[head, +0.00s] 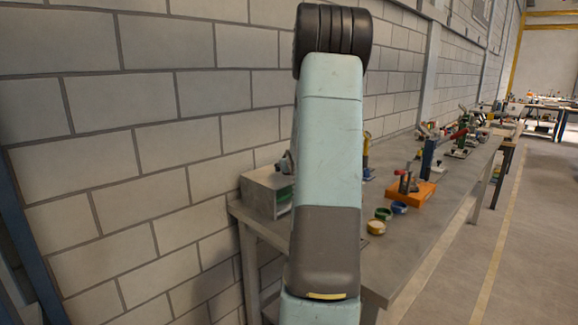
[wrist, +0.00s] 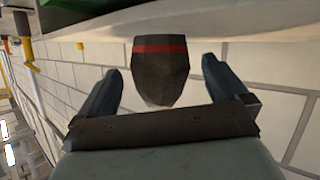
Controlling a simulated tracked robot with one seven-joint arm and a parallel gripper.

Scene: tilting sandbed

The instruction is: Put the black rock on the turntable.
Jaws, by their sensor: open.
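My gripper (wrist: 161,65) is open in the wrist view, with one dark finger on each side. Between the fingers shows a dark, tapered lump with a red band (wrist: 161,75). Gaps show on both sides of it, so neither finger touches it. I cannot tell whether this lump is the black rock, or how far beyond the fingertips it lies. In the head view my arm fills the middle and my gripper is not visible. I cannot make out a turntable in either view.
A grey workbench (head: 340,262) runs along a block wall (head: 150,160). On it are an open grey box (head: 262,198), an orange-based tool (head: 412,192) and small yellow (head: 376,228), green (head: 383,214) and blue (head: 399,208) pots. Clear floor (head: 520,240) lies to the right.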

